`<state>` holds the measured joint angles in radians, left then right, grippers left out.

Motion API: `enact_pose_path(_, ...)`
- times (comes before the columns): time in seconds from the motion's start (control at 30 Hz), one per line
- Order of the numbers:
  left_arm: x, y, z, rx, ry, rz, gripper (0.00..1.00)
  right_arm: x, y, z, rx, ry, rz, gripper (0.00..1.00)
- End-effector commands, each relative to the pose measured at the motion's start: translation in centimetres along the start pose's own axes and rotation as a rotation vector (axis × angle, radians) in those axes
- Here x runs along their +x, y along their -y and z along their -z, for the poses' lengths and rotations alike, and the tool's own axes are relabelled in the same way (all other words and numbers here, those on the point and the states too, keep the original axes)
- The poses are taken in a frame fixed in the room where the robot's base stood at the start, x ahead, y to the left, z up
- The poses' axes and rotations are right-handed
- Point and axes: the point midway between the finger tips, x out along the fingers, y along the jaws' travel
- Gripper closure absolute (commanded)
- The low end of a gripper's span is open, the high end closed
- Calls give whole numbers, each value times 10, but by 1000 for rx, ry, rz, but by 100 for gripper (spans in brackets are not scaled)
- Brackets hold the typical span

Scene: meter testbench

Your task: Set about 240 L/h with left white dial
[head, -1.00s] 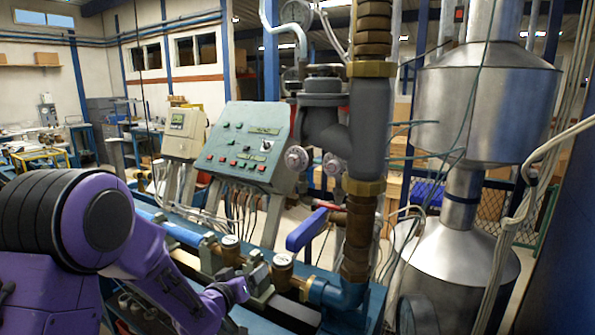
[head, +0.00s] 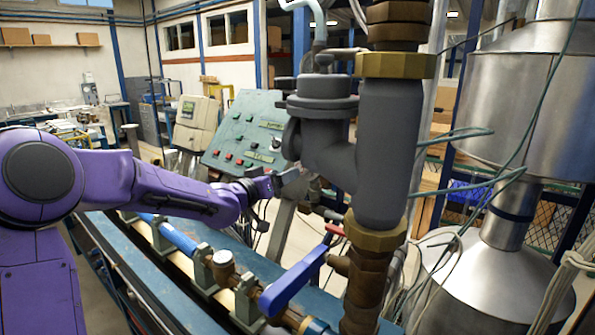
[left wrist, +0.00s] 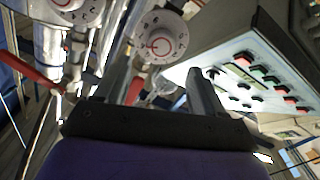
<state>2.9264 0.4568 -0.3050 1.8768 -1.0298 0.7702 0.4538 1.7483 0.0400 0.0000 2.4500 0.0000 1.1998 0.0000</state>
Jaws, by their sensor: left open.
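Two round white dials with dark digits and red markings show in the left wrist view. One white dial (left wrist: 160,40), on the side of the control panel and so likely the left one, lies just beyond my fingertips. The other dial (left wrist: 72,8) is cut by the top edge at upper left. My left gripper (left wrist: 160,72) is open and empty, its fingers spread below the nearer dial, with no clear contact. In the head view my left gripper (head: 282,181) is beside the grey valve body, and the dials are hidden. The dial reading is too blurred to tell. My right gripper is out of view.
A green control panel (head: 240,135) with buttons stands close behind my left gripper. A thick grey pipe and valve (head: 385,150) stands to the right. A blue lever (head: 292,280) and pipework (head: 222,265) lie below. Red handles (left wrist: 35,82) show at left in the wrist view.

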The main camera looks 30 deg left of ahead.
Motion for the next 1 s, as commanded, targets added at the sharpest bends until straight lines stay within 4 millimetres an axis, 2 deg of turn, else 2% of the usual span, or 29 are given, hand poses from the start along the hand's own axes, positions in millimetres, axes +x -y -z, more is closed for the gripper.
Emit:
enact_pose_path(0.1,30,-1,2,2,7,3,31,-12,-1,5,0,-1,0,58)
enact_pose_path(0.3,60,1,1,3,5,4,31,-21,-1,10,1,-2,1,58)
enact_pose_path(0.63,66,3,0,1,3,5,31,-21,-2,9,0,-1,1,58)
enact_pose_path(0.67,66,3,0,1,3,5,37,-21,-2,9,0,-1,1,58)
enact_pose_path(0.8,66,3,0,1,3,6,83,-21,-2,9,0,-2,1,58)
enact_pose_path(0.83,66,3,0,1,3,6,87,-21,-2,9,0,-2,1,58)
enact_pose_path(1.0,66,3,-2,50,4,6,87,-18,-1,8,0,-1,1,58)
